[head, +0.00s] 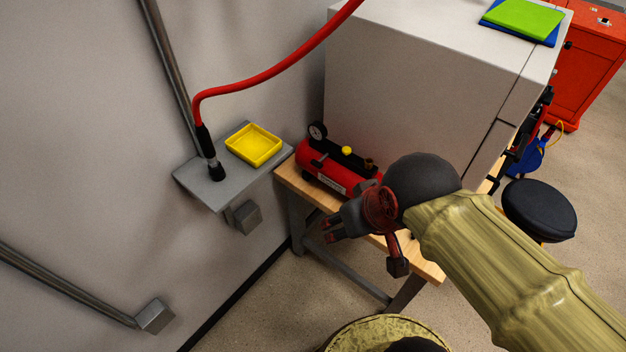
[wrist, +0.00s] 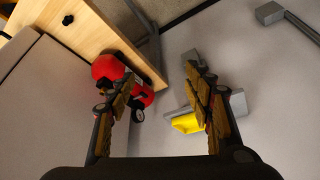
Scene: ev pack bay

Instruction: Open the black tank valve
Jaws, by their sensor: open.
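A red air tank (head: 335,169) lies on the wooden bench top beside the wall. It carries a round gauge (head: 317,131), a yellow knob (head: 346,150) and a brass fitting (head: 369,163). A small black part on its left end, perhaps the black tank valve (head: 318,163), is too small to read its position. My gripper (head: 335,229) is in front of the tank's right side and apart from it. In the wrist view my gripper (wrist: 160,80) is open and empty. The red tank (wrist: 107,67) and its gauge (wrist: 138,113) show beyond the left finger, which partly hides them.
A grey wall shelf (head: 202,185) holds a yellow tray (head: 254,145) and the black end of a red hose (head: 250,82). A large pale cabinet (head: 420,75) stands close behind the tank. A black stool (head: 540,208) is at the right. The floor left of the bench is clear.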

